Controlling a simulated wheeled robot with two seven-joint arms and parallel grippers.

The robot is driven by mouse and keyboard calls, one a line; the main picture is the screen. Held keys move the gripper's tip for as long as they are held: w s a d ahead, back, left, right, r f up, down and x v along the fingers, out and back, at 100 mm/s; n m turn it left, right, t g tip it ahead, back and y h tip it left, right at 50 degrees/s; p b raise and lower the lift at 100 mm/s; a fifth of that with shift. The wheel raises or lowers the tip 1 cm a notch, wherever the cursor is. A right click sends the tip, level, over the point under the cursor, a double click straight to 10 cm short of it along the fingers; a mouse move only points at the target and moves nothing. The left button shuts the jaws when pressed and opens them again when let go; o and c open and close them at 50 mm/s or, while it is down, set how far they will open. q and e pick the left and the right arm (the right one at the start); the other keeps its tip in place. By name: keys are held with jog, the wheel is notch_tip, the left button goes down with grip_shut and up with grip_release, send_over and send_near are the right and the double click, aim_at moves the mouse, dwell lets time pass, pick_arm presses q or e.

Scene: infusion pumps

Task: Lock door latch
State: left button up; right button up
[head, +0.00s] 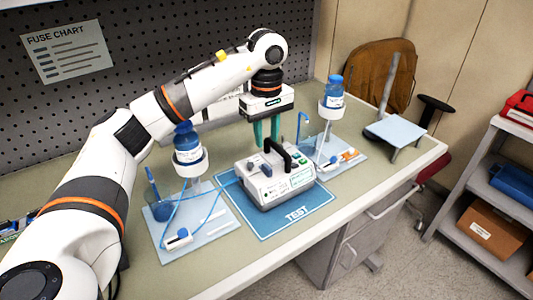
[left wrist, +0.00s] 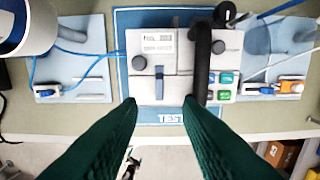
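The infusion pump (head: 268,190) is a light grey box with a thick black handle (head: 279,157), knobs and coloured buttons. It stands on the blue TEST mat (head: 294,220). In the left wrist view the pump (left wrist: 185,95) shows from above, with a small blue lever (left wrist: 159,83), which looks like the door latch, on its face between a knob and the handle (left wrist: 200,65). My left gripper (head: 266,143) points down above the back of the pump with its green fingers apart and empty. In the left wrist view its fingertips (left wrist: 159,102) flank the lever in the picture, without visible contact.
Trays on both sides hold bottle stands: a left bottle (head: 187,142) and a right bottle (head: 333,91). A blue tube runs from the left tray to the pump. A pegboard backs the bench. Bare bench top lies at the front and right.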

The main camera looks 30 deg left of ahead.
pick_arm(q)
jog(key=shift+r, duration=1.75)
